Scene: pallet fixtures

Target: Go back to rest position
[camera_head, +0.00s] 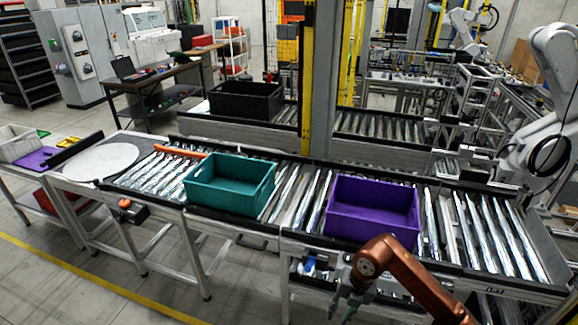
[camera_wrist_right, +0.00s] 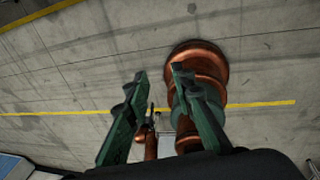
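My right gripper (camera_head: 345,302) hangs at the end of my copper-coloured arm at the lower right of the head view, in front of the conveyor's near side and below its top. In the right wrist view its two green fingers (camera_wrist_right: 160,76) are apart, with nothing held between them and the grey floor beyond. Copper parts of my own body show behind the right-hand finger. My left gripper does not show clearly in either view.
A roller conveyor (camera_head: 292,200) crosses ahead, carrying a teal crate (camera_head: 225,198) and a purple crate (camera_head: 365,222). A black crate (camera_head: 246,100) stands on the conveyor behind. A grey post (camera_head: 325,90) rises between them. Floor (camera_head: 60,285) at the lower left is clear.

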